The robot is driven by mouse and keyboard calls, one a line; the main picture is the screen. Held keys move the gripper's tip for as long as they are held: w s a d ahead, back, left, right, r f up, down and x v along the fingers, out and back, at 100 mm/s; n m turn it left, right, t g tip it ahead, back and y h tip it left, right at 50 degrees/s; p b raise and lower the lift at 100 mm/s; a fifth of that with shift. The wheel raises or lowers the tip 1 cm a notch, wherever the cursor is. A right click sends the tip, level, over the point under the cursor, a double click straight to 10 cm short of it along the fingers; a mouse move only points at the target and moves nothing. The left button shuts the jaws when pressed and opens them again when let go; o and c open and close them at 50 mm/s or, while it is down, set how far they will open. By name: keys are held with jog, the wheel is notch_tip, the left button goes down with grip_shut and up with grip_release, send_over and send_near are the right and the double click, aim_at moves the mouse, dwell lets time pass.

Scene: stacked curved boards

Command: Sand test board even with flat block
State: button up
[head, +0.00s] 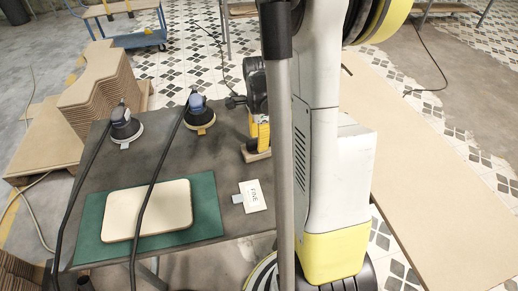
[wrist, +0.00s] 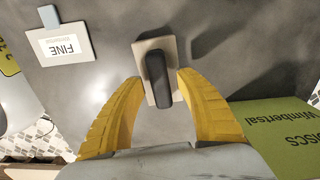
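The test board (head: 125,215) is a pale, rounded slab lying flat on a green mat (head: 206,205) on the dark table. The flat block (wrist: 142,50) has a pale rectangular base and a dark upright handle (wrist: 158,78). It stands on the table, and its pale edge shows below my gripper in the head view (head: 257,156). My gripper (wrist: 161,77) is open above the block, with its yellow fingertips on either side of the handle. Gaps show between fingers and handle. The gripper also shows at the table's far right part (head: 260,134), partly hidden by my arm.
A FINE card (wrist: 65,46) lies beside the block. A green DISCS box (wrist: 285,130) is near the right finger. Two corded sanders (head: 124,125) (head: 198,112) stand on the table; their black cords cross it, one over the board. Stacked curved boards (head: 95,85) stand left.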

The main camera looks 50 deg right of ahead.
grip_shut()
jog(key=shift+r+p, duration=1.9)
jog(key=shift+r, duration=0.65)
